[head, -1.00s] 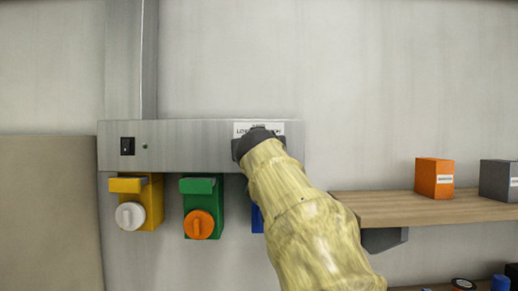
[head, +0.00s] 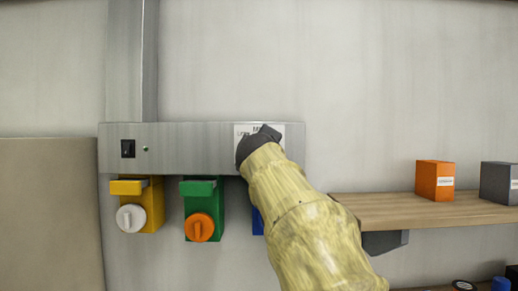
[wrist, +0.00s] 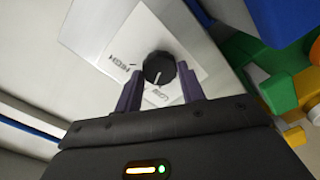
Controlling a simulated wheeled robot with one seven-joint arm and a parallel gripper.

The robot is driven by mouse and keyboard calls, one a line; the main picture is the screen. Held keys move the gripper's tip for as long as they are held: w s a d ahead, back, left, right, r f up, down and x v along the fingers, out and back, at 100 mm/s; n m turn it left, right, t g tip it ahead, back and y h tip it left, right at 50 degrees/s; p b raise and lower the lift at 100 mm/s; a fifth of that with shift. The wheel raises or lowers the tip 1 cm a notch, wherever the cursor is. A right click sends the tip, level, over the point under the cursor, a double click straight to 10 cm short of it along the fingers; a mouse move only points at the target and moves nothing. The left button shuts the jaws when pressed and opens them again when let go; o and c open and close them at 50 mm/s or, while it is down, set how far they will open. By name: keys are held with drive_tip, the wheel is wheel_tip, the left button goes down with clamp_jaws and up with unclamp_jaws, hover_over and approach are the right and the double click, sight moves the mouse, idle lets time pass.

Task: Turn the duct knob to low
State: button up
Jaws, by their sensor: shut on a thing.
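The duct knob (wrist: 158,67) is black and round, on a white label plate (wrist: 190,68) with the words LOW and HIGH. A short pale mark on the knob points roughly toward the LOW side in the wrist view; its exact setting is hard to tell. My gripper (wrist: 158,80) has one finger on each side of the knob and is shut on it. In the head view my gripper (head: 259,143) is rolled at a slant over the label plate (head: 272,130) on the metal duct panel (head: 195,135). It hides the knob there.
A black switch (head: 128,149) and small green light (head: 145,149) are on the panel's left. Below hang a yellow unit (head: 155,190) with a white knob, a green unit (head: 216,190) with an orange knob, and a partly hidden blue one (head: 257,221). A wooden shelf (head: 390,210) is at right.

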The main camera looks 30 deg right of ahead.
drive_tip(key=n, duration=0.4)
drive_tip(key=shift+p, duration=0.4)
drive_tip(key=o, duration=1)
drive_tip(key=shift+w, duration=0.1)
